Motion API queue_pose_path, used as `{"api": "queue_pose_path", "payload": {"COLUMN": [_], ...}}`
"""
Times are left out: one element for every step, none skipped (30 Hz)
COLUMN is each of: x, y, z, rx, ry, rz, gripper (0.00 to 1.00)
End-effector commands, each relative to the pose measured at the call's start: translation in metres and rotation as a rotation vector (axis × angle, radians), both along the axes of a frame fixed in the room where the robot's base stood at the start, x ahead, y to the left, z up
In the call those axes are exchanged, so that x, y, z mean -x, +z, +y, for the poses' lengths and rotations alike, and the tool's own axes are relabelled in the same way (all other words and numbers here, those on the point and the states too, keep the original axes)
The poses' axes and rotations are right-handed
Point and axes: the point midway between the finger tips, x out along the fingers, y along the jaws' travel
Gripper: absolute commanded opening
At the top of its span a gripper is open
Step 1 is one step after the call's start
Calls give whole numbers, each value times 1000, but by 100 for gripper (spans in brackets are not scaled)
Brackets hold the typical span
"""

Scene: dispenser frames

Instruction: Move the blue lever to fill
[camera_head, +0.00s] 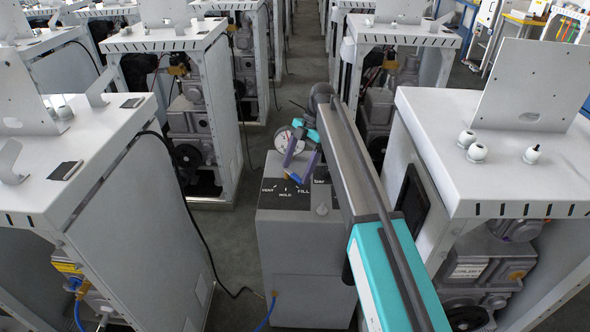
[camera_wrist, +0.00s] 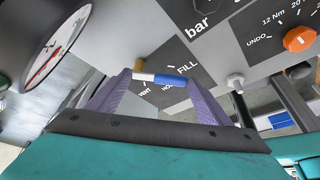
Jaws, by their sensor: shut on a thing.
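The dispenser's black panel (camera_head: 272,192) carries the labels VENT, HOLD and FILL. The blue lever (camera_wrist: 172,79) shows in the wrist view, with a white section and a brass-coloured piece at its left end. It lies beside the FILL label, with HOLD just below it; its exact setting is hard to tell. My gripper (camera_wrist: 157,74) has its purple fingers at the two sides of the lever and is shut on it. In the head view my gripper (camera_head: 296,172) is low over the panel and hides most of the lever.
A round pressure gauge (camera_head: 284,141) stands behind the panel, close to my gripper. An orange knob (camera_wrist: 299,39) and a small grey knob (camera_wrist: 235,82) are to the right. A white machine cabinet (camera_head: 110,150) stands left and another cabinet (camera_head: 440,105) right, with narrow aisles between.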

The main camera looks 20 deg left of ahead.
Motion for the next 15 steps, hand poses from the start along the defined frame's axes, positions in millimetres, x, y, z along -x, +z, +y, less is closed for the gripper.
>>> {"api": "queue_pose_path", "payload": {"x": [-6,-7,-7,-8,-8,-8,-8,-8,-8,-8,-8,-8,-8,-8,-8], "y": [2,2,3,3,3,3,3,3,3,3,3,3,3,3,3], "z": [-3,-4,-5,-6,-6,-7,-7,-7,-7,-8,-8,-8,-8,-8,-8], "rx": [-2,-2,-2,-2,-3,-3,-4,-4,-5,-6,-6,-6,-8,-8,-8], "ry": [-2,0,3,4,6,7,8,8,9,8,8,8,9,9,9], "rz": [-12,-12,-12,-11,-12,-12,-11,-11,-11,-11,-11,-10,-11,-10,-10], "gripper": [32,32,32,32,32,32,32,32,32,32,32,32,32,32,32]}}
